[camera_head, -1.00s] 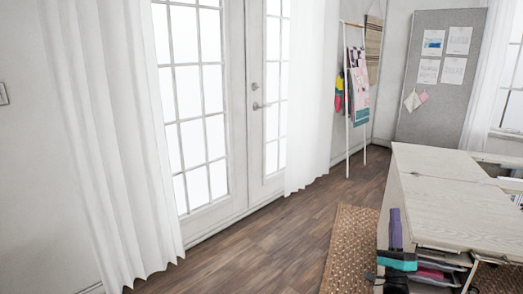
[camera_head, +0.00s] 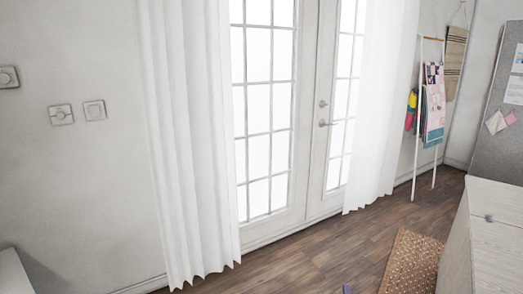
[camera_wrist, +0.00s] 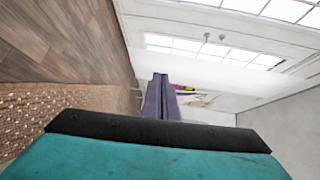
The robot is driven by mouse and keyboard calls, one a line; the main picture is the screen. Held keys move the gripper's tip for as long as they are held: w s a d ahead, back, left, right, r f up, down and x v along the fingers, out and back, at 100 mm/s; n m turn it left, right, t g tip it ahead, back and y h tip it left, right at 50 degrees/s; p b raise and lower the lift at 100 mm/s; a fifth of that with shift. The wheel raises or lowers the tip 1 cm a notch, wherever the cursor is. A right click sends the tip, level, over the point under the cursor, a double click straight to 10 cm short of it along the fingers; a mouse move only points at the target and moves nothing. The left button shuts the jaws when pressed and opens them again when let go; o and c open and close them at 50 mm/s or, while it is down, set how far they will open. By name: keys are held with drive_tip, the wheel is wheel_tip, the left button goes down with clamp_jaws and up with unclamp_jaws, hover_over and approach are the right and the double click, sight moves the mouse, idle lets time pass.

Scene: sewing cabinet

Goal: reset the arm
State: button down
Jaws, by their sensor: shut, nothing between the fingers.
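My gripper (camera_wrist: 161,78) shows in the wrist view as two long purple fingers in front of a black and teal body. The fingers lie together, with nothing between them.
The pale wooden cabinet (camera_head: 488,222) stands at the right, beside a woven rug (camera_head: 412,262). French doors (camera_head: 322,150) with white curtains (camera_head: 190,140) line the wall. A white ladder rack (camera_head: 416,150) holds fabrics. Bare floor (camera_head: 330,250) lies before the doors.

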drive_tip(key=s+a+f+n+g+y+p, duration=0.1)
drive_tip(key=s+a+f+n+g+p, duration=0.1)
drive_tip(key=s+a+f+n+g, duration=0.6)
drive_tip(key=s+a+f+n+g+y+p, duration=0.1)
drive_tip(key=s+a+f+g+y+p, duration=0.15)
drive_tip(key=s+a+f, duration=0.55)
drive_tip(key=s+f+n+g, duration=0.2)
drive_tip(key=s+n+g, duration=0.3)
drive_tip(key=s, duration=0.7)
drive_tip(key=s+d+f+n+g, duration=0.1)
drive_tip(key=s+n+g, duration=0.5)
drive_tip(key=s, duration=0.7)
drive_tip(key=shift+s+f+h+p, duration=0.15)
drive_tip(key=shift+f+h+p, duration=0.2)
drive_tip(key=shift+f, duration=0.25)
drive_tip(key=shift+d, duration=0.2)
